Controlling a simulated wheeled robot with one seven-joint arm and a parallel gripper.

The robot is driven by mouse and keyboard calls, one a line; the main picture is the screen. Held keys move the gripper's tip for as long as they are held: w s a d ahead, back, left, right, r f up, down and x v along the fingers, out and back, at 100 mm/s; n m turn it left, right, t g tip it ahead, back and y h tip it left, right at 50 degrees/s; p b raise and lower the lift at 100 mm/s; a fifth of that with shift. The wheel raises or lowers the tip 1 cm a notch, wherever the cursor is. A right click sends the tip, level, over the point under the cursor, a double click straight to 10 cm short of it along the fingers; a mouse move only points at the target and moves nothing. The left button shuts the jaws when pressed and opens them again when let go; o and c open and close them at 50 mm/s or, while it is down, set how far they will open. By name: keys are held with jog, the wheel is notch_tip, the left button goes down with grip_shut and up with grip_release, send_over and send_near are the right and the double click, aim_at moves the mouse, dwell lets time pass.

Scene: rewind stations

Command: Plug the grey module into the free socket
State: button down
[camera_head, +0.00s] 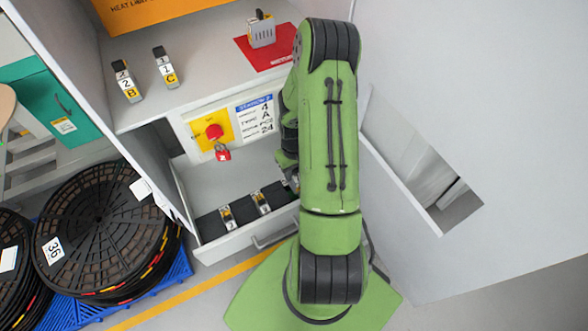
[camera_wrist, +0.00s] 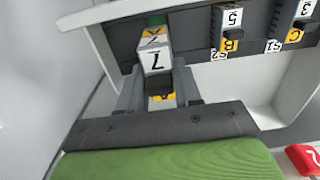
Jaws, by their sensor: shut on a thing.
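The module lies between the fingers, at the dark socket strip (camera_wrist: 190,52) in the drawer. A green patch (camera_wrist: 156,19) shows at its far end. I cannot tell whether it is seated, and no empty socket shows clearly. In the head view my arm hides the gripper and the held module.
The open drawer (camera_head: 222,249) has side walls close by. Modules 2 B (camera_head: 127,83) and 1 C (camera_head: 165,69) stand on the shelf. A red knob (camera_head: 213,131) with padlock sits above the drawer.

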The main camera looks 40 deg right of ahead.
aim_at(294, 179)
jog(key=shift+f+b, duration=1.65)
jog(key=shift+f, duration=0.65)
jog(key=shift+b, duration=0.35)
jog(key=shift+f+b, duration=0.3)
jog(key=shift+f, duration=0.05)
jog(key=shift+f+b, duration=2)
jog(key=shift+f, duration=0.3)
jog(key=c, duration=0.7)
grip_release()
jog(key=shift+r, duration=0.15)
notch_tip(294, 179, up, 16)
jog(key=p, duration=0.5)
jog(key=shift+f, duration=0.2)
